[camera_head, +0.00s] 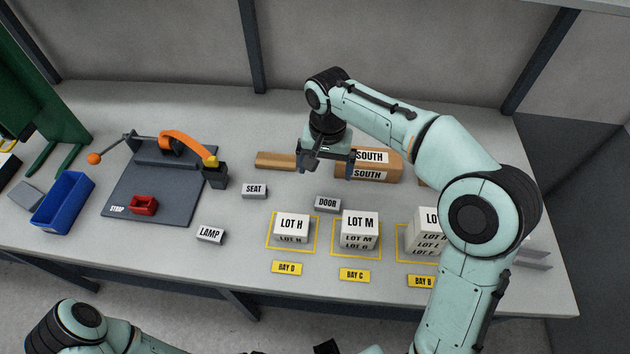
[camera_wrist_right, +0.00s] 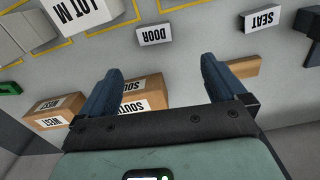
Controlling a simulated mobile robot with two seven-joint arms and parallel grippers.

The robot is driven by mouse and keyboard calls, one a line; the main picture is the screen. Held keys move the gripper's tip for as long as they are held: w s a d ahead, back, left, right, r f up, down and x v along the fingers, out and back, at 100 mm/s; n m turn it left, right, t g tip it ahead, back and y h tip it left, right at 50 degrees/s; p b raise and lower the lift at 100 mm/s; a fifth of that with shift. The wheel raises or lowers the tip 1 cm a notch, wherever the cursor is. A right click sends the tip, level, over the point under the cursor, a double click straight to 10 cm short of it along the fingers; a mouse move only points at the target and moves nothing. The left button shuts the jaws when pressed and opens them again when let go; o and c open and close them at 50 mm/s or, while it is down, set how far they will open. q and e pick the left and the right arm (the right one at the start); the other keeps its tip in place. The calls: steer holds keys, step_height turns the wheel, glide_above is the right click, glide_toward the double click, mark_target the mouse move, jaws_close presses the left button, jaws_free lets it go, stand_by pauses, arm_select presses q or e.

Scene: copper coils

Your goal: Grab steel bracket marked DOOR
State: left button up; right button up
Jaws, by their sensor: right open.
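The steel bracket marked DOOR (camera_head: 327,205) is a small grey block with a white label, lying on the grey bench behind the LOT H and LOT M stacks. It also shows near the top middle of the right wrist view (camera_wrist_right: 155,35), with its label upside down. My right gripper (camera_head: 329,165) is open and empty, above the bench and farther back than the bracket. In the right wrist view its two dark fingers (camera_wrist_right: 162,70) are apart, and the bracket lies beyond their tips, not between them. My left arm shows only in part at the bottom edge; its gripper cannot be made out.
Similar blocks marked SEAT (camera_head: 254,191) and LAMP (camera_head: 210,235) lie to the left. White stacks LOT H (camera_head: 291,226) and LOT M (camera_head: 360,225) stand in front. Brown SOUTH boxes (camera_head: 385,172) and a wooden piece (camera_head: 275,160) are behind. Bare bench surrounds the DOOR bracket.

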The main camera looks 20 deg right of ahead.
steer(key=b, duration=0.1)
glide_above(328, 203)
steer(key=f, duration=0.7)
steer(key=shift+w+a+f, duration=0.2)
steer(key=shift+a+f, duration=0.05)
steer(key=shift+a, duration=0.05)
steer(key=f, duration=0.4)
steer(key=shift+s+d+f, duration=0.25)
steer(key=shift+d+f, duration=0.05)
steer(key=shift+w+f, duration=0.1)
steer(key=shift+f, duration=0.45)
arm_select(q)
steer(key=shift+s+f, duration=0.45)
steer(key=shift+f, duration=0.35)
arm_select(e)
steer(key=c, duration=1.1)
